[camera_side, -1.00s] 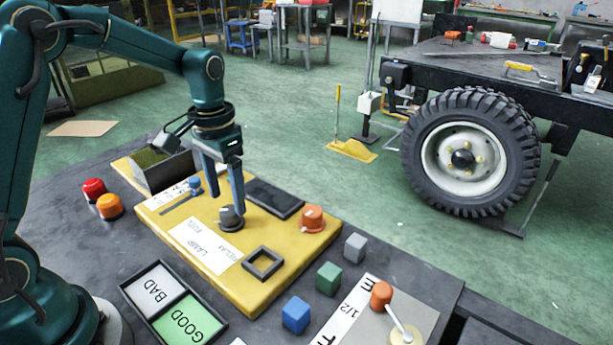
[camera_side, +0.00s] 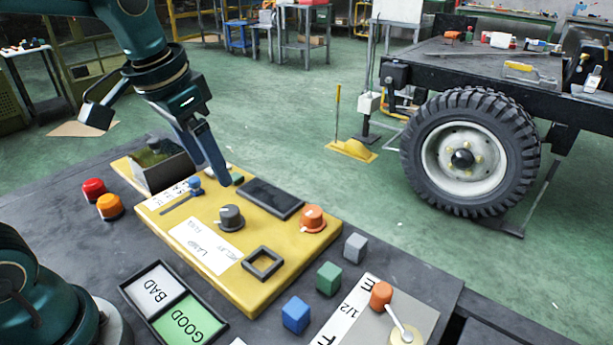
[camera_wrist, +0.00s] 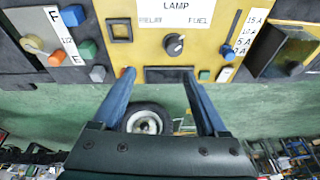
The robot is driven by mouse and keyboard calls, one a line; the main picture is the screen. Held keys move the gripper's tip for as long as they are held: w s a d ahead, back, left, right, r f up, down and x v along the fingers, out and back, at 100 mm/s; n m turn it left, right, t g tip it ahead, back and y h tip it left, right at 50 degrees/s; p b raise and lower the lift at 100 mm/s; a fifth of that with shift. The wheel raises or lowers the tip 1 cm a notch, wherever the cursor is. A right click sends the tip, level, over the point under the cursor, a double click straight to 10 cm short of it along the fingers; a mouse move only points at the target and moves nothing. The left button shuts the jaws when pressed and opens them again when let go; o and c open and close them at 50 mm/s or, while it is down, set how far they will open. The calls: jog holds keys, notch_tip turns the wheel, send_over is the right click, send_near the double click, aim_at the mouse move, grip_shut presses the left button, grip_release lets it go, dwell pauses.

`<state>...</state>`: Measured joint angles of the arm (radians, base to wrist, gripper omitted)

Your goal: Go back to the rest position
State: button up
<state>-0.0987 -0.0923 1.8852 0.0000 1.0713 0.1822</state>
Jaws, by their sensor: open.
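My gripper (camera_side: 207,160) is open and empty, tilted above the back left part of the yellow panel (camera_side: 242,299). In the wrist view its two blue fingers (camera_wrist: 160,80) stand wide apart with nothing between them. The dark grey knob (camera_side: 231,217) stands on the panel, apart from the fingers, and it also shows in the wrist view (camera_wrist: 174,44). One finger hides part of the panel's back edge in the side view.
Near the panel are an orange knob (camera_side: 312,219), a blue slider knob (camera_side: 195,184), a black square frame (camera_side: 263,263) and an open bin (camera_side: 165,172). Loose cubes, including a blue cube (camera_side: 296,314), lie at right. A BAD/GOOD tray (camera_side: 219,333) lies in front.

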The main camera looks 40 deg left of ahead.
jog(key=s+d+f+n+t, duration=0.1)
jog(key=s+d+f+t, duration=0.1)
jog(key=s, duration=0.8)
jog(key=shift+d, duration=0.25)
